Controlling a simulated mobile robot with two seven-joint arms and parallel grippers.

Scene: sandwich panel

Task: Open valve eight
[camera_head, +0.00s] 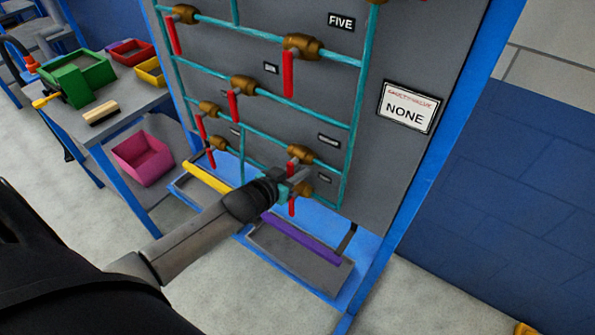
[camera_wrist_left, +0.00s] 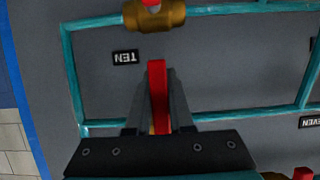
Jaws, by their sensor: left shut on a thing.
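My left gripper (camera_head: 288,180) reaches the lower part of the grey valve panel (camera_head: 392,165). In the left wrist view it is shut on a red valve handle (camera_wrist_left: 157,85), one finger on each side. That handle seems to hang from the brass valve (camera_head: 301,154) just above the gripper in the head view. Its label (camera_head: 328,140) is too small to read. Another brass valve (camera_head: 304,189) sits just below and also shows in the left wrist view (camera_wrist_left: 155,15), beside an upside-down TEN label (camera_wrist_left: 125,57). My right gripper is not in view.
Several other brass valves with hanging red handles are on teal pipes, one by a FIVE label (camera_head: 341,22). A sign reading NONE (camera_head: 407,107) is at right. A blue frame (camera_head: 440,140) edges the panel. A table (camera_head: 130,105) with coloured bins stands at left.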

